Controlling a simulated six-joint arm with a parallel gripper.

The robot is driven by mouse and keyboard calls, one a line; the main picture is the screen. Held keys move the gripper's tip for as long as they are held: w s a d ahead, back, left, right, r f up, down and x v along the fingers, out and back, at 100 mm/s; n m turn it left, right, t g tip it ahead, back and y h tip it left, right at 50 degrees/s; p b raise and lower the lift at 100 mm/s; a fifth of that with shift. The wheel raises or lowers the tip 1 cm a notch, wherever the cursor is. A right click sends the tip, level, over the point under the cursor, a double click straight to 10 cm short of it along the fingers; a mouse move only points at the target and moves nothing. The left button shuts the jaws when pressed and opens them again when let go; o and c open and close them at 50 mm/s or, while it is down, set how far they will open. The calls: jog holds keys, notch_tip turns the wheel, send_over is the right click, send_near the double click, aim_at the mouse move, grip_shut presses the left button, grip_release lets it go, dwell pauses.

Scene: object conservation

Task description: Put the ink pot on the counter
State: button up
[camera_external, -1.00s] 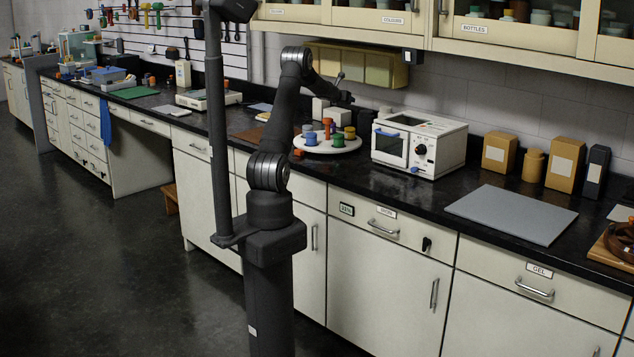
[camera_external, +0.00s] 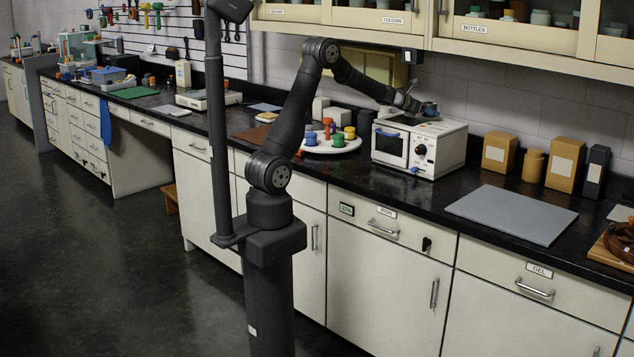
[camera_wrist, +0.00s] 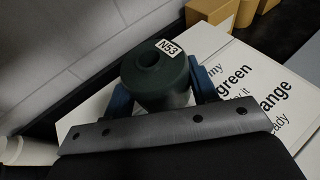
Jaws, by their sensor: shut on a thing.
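The ink pot (camera_wrist: 155,92) is a dark green round pot with a hole in its top and a white tag reading "N53". In the wrist view it stands between the two blue fingers of my gripper (camera_wrist: 163,85), which is shut on it. In the external view my gripper (camera_external: 427,109) is at the top of the white oven-like box (camera_external: 441,140). The pot is small and dark there, and I cannot tell whether it touches the box. The black counter (camera_external: 400,185) runs along the wall beneath.
A round white tray (camera_external: 340,147) with several coloured pots stands left of the box. A grey board (camera_external: 510,213) lies to its right. Brown boxes (camera_external: 500,152) stand behind. Wall cabinets (camera_external: 480,40) hang above. Black counter in front of the box is clear.

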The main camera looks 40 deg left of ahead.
jog(key=s+d+m+g+h, duration=0.25)
jog(key=s+d, duration=0.35)
jog(key=d, duration=0.3)
jog(key=s+d+m+g+h, duration=0.1)
jog(key=s+d+m+h, duration=0.15)
jog(key=s+d, duration=0.55)
jog(key=s+d+f+m+g+h, duration=0.1)
jog(key=s+d+f+m+g, duration=0.25)
jog(key=s+d, duration=0.45)
jog(key=s+d+f+m+g+h, duration=0.15)
jog(key=s+d+f, duration=0.3)
jog(key=s, duration=0.85)
send_over(442, 196)
jog(key=s, duration=0.1)
jog(key=shift+g, duration=0.45)
jog(key=f, duration=0.7)
jog(key=shift+d, duration=0.2)
jog(key=shift+w+a+f, duration=0.2)
jog(key=shift+w+f, duration=0.1)
jog(key=shift+w, duration=0.05)
jog(key=shift+f, duration=1.95)
jog(key=o, duration=1)
jog(key=shift+f, duration=0.15)
